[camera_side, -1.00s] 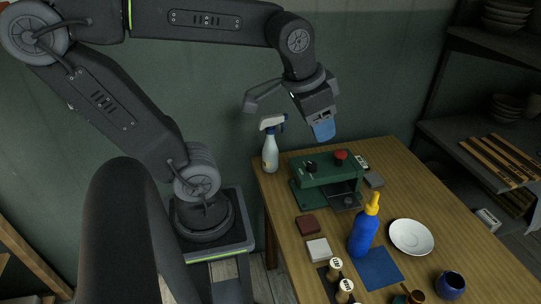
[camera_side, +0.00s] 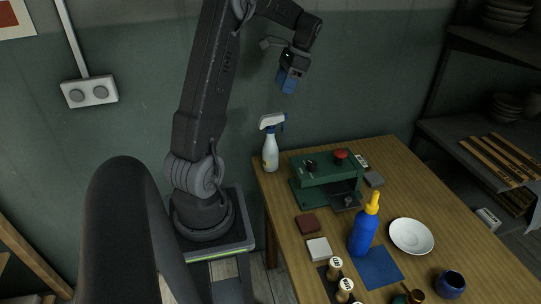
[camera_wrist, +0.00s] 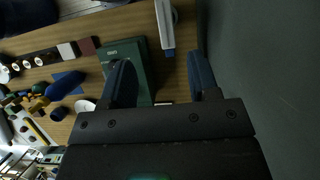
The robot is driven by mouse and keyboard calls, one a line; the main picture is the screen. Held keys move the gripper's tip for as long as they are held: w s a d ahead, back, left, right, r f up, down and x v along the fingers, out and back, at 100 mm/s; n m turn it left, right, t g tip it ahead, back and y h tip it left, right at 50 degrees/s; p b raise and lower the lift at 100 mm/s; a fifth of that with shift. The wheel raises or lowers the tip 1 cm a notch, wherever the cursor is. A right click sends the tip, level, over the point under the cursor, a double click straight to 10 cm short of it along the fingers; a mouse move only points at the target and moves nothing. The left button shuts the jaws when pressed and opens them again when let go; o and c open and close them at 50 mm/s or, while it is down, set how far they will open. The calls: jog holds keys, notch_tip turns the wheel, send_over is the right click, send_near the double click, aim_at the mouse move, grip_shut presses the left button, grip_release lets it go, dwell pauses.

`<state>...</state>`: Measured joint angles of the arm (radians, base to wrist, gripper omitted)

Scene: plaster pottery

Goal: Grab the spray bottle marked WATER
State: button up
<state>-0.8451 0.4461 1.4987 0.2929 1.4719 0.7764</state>
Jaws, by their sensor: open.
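A white spray bottle (camera_side: 271,152) with a white head and blue trigger stands upright at the table's far left corner, near the wall. Any writing on it is too small to read. In the wrist view the spray bottle (camera_wrist: 164,22) shows at the top, beyond my fingers, with its blue part toward them. My gripper (camera_side: 288,84) is in the air above the bottle and slightly right of it in the side view, apart from it. In the wrist view my gripper (camera_wrist: 161,72) has its two blue fingers spread wide with nothing held between them.
A green machine (camera_side: 325,181) with a red knob stands right of the bottle. A blue bottle (camera_side: 363,234) with a yellow nozzle, a white plate (camera_side: 411,236) and a blue cup (camera_side: 450,284) are farther forward. The wall (camera_wrist: 262,70) is close beside my gripper.

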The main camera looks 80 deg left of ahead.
aim_at(271, 116)
jog(key=x, duration=0.7)
jog(key=shift+f, duration=0.2)
jog(key=shift+w+a+x, duration=0.1)
jog(key=shift+a+x, duration=0.05)
jog(key=shift+x, duration=1.1)
jog(key=shift+w+a+x, duration=0.1)
jog(key=shift+a+x, duration=0.1)
jog(key=shift+x, duration=1.1)
jog(key=shift+f, duration=0.1)
grip_shut()
